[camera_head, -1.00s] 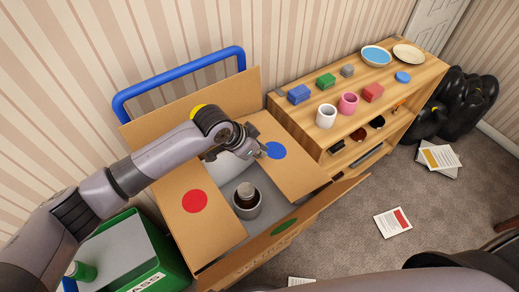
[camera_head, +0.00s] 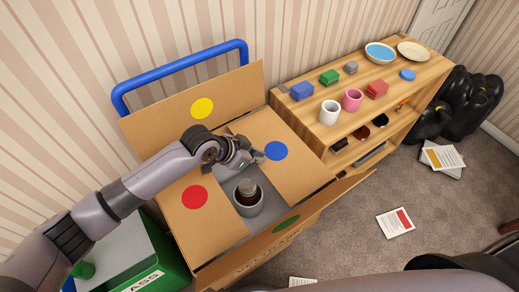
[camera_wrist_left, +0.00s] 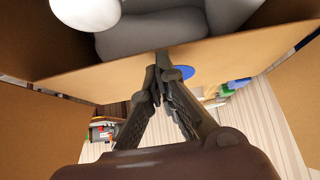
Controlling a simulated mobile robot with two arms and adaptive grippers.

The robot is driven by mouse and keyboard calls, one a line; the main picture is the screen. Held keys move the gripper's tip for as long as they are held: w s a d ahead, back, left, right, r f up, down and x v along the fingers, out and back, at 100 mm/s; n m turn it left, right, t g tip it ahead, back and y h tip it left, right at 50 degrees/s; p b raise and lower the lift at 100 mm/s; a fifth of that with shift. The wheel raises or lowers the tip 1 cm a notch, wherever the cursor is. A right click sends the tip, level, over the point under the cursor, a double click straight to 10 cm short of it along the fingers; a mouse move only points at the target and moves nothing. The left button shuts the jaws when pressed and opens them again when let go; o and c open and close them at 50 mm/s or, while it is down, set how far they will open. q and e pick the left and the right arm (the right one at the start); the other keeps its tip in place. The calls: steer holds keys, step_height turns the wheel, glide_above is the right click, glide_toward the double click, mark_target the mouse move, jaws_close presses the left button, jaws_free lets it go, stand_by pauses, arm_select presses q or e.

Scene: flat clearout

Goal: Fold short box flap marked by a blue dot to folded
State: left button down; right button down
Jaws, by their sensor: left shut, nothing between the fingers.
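The open cardboard box (camera_head: 225,268) stands on a cart in the head view. Its short flap with the blue dot (camera_head: 290,170) lies inward over the right side of the opening, looking nearly level. My left gripper (camera_head: 259,157) is shut and empty at this flap's inner edge, close to the blue dot. In the left wrist view, the shut fingers (camera_wrist_left: 160,70) overlap the flap (camera_wrist_left: 95,80) and part of its blue dot. I cannot tell whether they touch it. My right gripper is not in view.
The red-dot flap (camera_head: 205,215) also lies inward. The yellow-dot flap (camera_head: 165,125) stands up at the back; the green-dot flap (camera_head: 262,258) leans outward in front. A grey pot (camera_head: 248,210) sits inside. A wooden shelf (camera_head: 310,120) with cups and blocks stands close right.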

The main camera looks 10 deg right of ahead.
arm_select(q)
steer(key=d+p+v, duration=0.1)
steer(key=v, duration=0.6)
steer(key=r+p+v, duration=0.1)
steer(key=v, duration=0.6)
steer(key=shift+w+d+r+p, duration=0.3)
steer(key=shift+w+p, duration=0.05)
steer(key=shift+p, duration=0.05)
